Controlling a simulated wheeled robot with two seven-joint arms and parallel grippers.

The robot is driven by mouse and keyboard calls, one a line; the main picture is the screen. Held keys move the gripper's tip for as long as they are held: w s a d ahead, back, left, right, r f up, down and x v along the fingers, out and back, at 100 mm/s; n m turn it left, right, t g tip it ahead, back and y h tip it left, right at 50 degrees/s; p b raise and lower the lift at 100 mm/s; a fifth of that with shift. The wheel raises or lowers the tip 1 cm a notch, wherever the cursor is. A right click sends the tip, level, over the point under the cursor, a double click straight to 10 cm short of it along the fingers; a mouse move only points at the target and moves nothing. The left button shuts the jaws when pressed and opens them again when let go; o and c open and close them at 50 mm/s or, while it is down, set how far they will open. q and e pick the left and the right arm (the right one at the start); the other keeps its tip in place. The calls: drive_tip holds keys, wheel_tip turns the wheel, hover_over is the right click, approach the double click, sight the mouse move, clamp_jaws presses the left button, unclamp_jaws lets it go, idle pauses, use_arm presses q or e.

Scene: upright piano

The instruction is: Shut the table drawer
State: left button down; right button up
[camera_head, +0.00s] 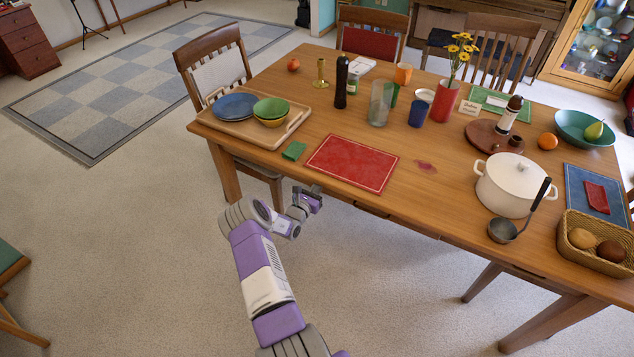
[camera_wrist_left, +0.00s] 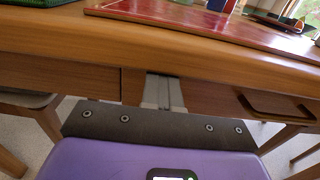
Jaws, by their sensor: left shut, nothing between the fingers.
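The drawer looks nearly flush with the apron; I cannot tell if a small gap remains. In the head view the drawer front is mostly hidden under the tabletop. My left gripper (camera_head: 316,196) is just off the table's near edge, below the red mat. In the left wrist view its fingers (camera_wrist_left: 164,92) are together and empty, pointing at the front left of the handle; contact is unclear. My right gripper is out of view.
A red mat (camera_head: 352,163) and green cloth (camera_head: 294,151) lie near the front edge. A tray (camera_head: 290,125) with dishes is at left. A white pot (camera_head: 508,187), ladle (camera_head: 503,231) and basket (camera_head: 590,263) are at right. The floor in front is clear.

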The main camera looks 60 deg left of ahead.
use_arm(q)
drive_tip(key=p+v, duration=0.3)
drive_tip(key=v, duration=0.9)
drive_tip(key=shift+s+f, duration=0.2)
drive_tip(key=shift+s, duration=0.2)
drive_tip(key=shift+d, duration=0.1)
